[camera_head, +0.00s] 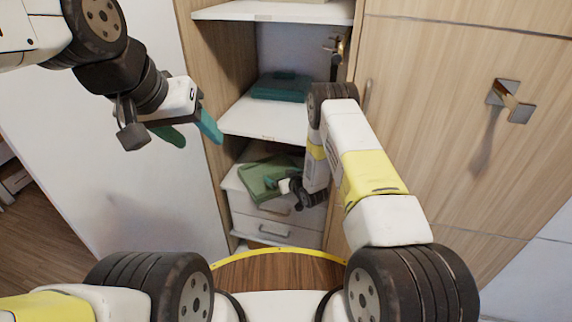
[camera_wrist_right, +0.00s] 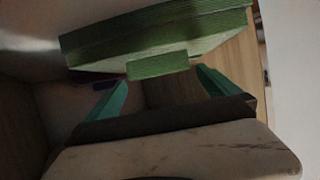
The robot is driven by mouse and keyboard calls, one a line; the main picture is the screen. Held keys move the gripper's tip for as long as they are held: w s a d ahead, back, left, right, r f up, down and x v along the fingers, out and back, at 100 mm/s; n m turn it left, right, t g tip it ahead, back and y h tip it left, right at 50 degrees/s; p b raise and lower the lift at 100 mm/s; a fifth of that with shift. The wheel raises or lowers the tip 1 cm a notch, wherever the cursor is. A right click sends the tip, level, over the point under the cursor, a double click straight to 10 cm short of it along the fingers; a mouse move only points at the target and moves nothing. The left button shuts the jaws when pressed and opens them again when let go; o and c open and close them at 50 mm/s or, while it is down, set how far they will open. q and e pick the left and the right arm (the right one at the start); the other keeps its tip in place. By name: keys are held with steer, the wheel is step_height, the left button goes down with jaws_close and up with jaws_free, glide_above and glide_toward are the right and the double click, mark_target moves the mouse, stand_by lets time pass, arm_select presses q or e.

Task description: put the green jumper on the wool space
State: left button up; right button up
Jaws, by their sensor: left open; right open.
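The green jumper (camera_head: 262,177) is a folded block on the lower shelf surface (camera_head: 232,180) of the open cabinet, above two drawers. My right gripper (camera_head: 284,186) is at its right front edge. In the right wrist view the jumper (camera_wrist_right: 155,38) lies just beyond the fingertips (camera_wrist_right: 160,78), with a small green flap between them. The gripper is open; I cannot tell whether it touches the jumper. My left gripper (camera_head: 192,132) is open and empty, left of the cabinet. The shelf edges carry small labels I cannot read, so the wool space cannot be identified.
A dark teal folded garment (camera_head: 281,87) lies on the middle shelf (camera_head: 262,122). The top shelf (camera_head: 275,12) is above it. A closed wooden door (camera_head: 450,110) with a metal handle (camera_head: 509,101) is on the right. A white panel (camera_head: 165,205) stands left.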

steer(key=v, duration=0.8)
steer(key=shift+s, duration=0.15)
stand_by(0.8)
